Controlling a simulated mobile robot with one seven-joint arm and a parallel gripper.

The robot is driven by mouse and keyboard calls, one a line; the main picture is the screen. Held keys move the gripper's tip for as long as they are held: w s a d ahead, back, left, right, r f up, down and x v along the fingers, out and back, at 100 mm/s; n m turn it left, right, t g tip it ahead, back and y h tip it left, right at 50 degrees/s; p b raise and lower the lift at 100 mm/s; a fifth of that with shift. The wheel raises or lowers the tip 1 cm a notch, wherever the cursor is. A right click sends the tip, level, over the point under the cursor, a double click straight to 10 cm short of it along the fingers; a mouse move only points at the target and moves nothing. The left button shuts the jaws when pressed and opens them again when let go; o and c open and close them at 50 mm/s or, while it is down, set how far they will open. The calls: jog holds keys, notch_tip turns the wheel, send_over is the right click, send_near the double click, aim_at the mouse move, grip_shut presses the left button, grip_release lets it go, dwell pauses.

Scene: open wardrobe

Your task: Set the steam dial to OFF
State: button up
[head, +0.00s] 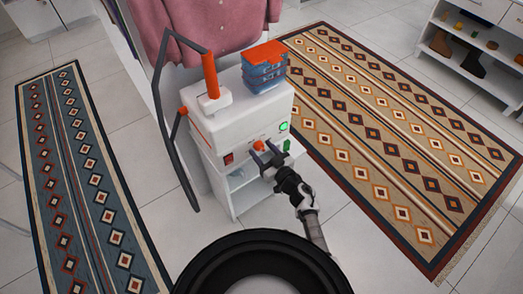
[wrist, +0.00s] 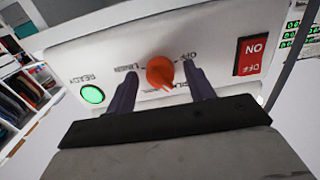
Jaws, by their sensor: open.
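The steam dial (head: 258,145) is an orange knob on the front of the white steamer (head: 228,128). In the wrist view, which shows the panel upside down, the dial (wrist: 160,71) has its narrow tip toward the lower edge, near a partly hidden label. The OFF label (wrist: 190,57) is to its right and a LINEN label (wrist: 126,69) to its left. My gripper (head: 265,153) is open at the panel; in the wrist view its fingers (wrist: 160,76) stand on either side of the dial, with a gap visible on each side.
A red ON/OFF switch (wrist: 252,57) and a lit green READY light (wrist: 92,95) flank the dial. A dark hose (head: 166,120) hangs at the steamer's left, and a stack of blue and orange items (head: 264,68) is on top. Patterned rugs (head: 400,130) lie around.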

jog(key=shift+c, duration=0.2)
jog(key=c, duration=0.9)
jog(key=shift+n, duration=0.3)
jog(key=n+b, duration=0.1)
jog(key=n, duration=0.1)
jog(key=shift+n, duration=0.4)
jog(key=n+b, duration=0.1)
jog(key=n, duration=0.2)
jog(key=shift+n+b, duration=0.3)
jog(key=shift+b, duration=0.05)
jog(key=n+b, duration=0.1)
jog(key=n, duration=0.2)
jog(key=shift+d, duration=0.1)
jog(key=shift+r+n+b, duration=0.1)
jog(key=shift+n+b, duration=0.35)
jog(key=shift+n, duration=1.55)
